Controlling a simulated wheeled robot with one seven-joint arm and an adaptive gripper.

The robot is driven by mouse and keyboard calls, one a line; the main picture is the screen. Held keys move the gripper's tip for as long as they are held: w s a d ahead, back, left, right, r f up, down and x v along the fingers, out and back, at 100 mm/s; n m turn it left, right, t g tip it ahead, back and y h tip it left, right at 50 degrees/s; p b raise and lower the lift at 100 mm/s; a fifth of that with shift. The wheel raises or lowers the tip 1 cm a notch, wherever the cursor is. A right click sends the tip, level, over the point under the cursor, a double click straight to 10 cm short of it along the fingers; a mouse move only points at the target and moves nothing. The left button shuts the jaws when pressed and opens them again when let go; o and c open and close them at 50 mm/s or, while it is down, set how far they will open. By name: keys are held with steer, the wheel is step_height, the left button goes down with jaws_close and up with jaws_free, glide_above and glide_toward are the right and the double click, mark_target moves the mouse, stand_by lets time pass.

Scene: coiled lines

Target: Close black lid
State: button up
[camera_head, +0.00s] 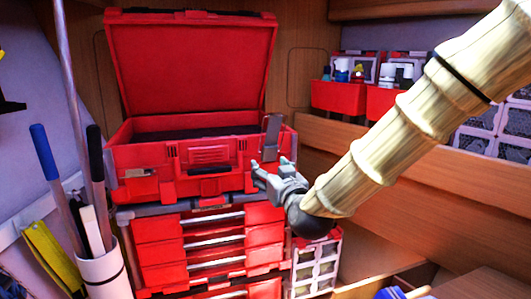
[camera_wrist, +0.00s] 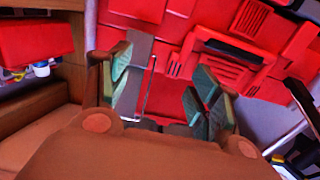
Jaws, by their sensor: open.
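A red toolbox (camera_head: 180,160) sits on a drawer stack in the head view, its lid (camera_head: 190,65) standing open and tilted back. The lid looks red inside with a darker rim; its outer face is hidden. A grey latch (camera_head: 272,137) sticks up at the toolbox's front right corner. My gripper (camera_head: 268,170) is open in front of that corner, just below the latch. In the wrist view, my gripper (camera_wrist: 165,82) has its fingers spread before the red front, with a grey plate (camera_wrist: 138,52), apparently the latch, beside the left finger. Contact cannot be told.
Red drawers (camera_head: 210,245) stand below the toolbox. A white holder (camera_head: 103,272) with long-handled tools is at the left front. Red bins (camera_head: 338,96) sit on the wooden shelf at right. My arm crosses the right side. Open space lies before the toolbox's front.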

mark_target(271, 149)
steer(key=w+r, duration=0.1)
steer(key=w, duration=0.2)
steer(key=w+p, duration=0.1)
steer(key=w, duration=0.2)
steer(key=w+r+p, duration=0.1)
steer(key=w, duration=0.3)
steer(key=shift+d+r, duration=0.2)
steer(key=shift+r, duration=0.1)
steer(key=shift+w+a+f, duration=0.1)
steer(key=shift+w+a, duration=0.1)
steer(key=shift+w, duration=0.2)
stand_by(0.5)
steer(key=shift+c, duration=0.3)
jaws_close()
